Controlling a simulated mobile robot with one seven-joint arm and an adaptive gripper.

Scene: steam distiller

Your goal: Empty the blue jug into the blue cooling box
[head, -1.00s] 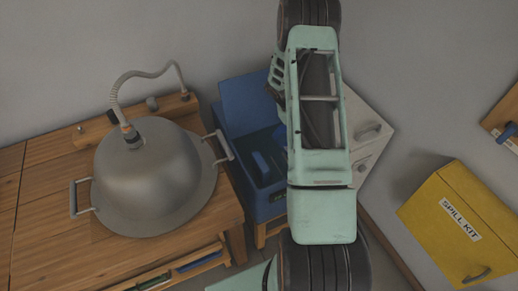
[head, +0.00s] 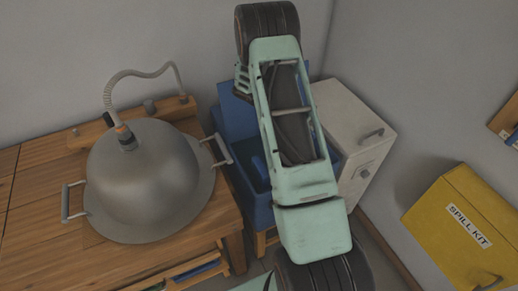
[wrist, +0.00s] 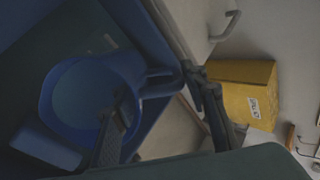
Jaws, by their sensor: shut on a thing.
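The blue jug (wrist: 48,105) shows in the wrist view with its round mouth facing the camera and its handle to the right. The blue cooling box (head: 232,118) stands open between the bench and the white cabinet in the head view. Its wall (wrist: 142,28) runs along the jug in the wrist view, and the jug appears over or inside the box. My arm hides most of the jug in the head view. I cannot tell the jug's exact tilt or contents.
The steel distiller dome (head: 145,175) with its hose stands on the wooden bench (head: 30,215) left of the box. A white cabinet (head: 350,120) stands close on the right. The yellow spill kit box (head: 460,225) is farther right, with a floor gap between.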

